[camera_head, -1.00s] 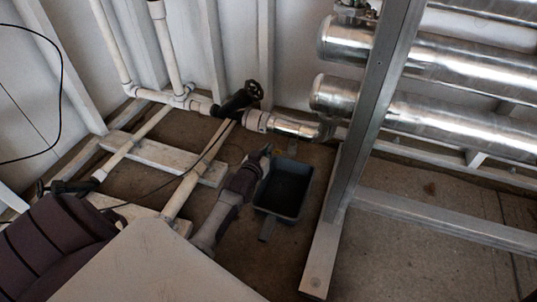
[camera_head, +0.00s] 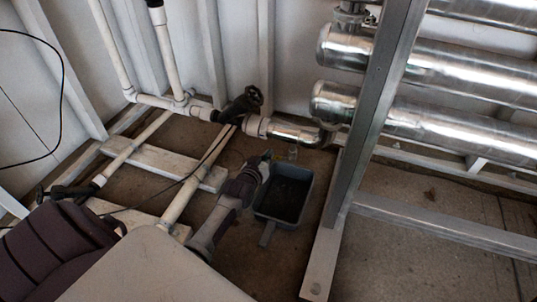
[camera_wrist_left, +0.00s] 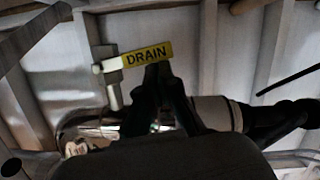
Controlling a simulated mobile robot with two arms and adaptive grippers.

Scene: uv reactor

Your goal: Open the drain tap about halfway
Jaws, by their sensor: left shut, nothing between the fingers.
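The drain tap shows in the left wrist view as a pale metal body (camera_wrist_left: 110,82) with a yellow lever (camera_wrist_left: 148,55) marked DRAIN, sticking out to the right. In the head view a small bit of the yellow lever (camera_head: 269,155) shows at the tip of my left gripper (camera_head: 263,163), below the steel pipe. In the left wrist view my left gripper (camera_wrist_left: 158,72) is shut and empty, its dark fingertips right at the lower edge of the lever. I cannot tell whether they touch. My right gripper is not in view.
A grey tray (camera_head: 267,212) stands on the floor just right of my left gripper. A metal frame post (camera_head: 350,175) rises to its right. A black-handled valve (camera_head: 240,104) sits on the white pipe above. White floor pipes (camera_head: 192,185) run to the left.

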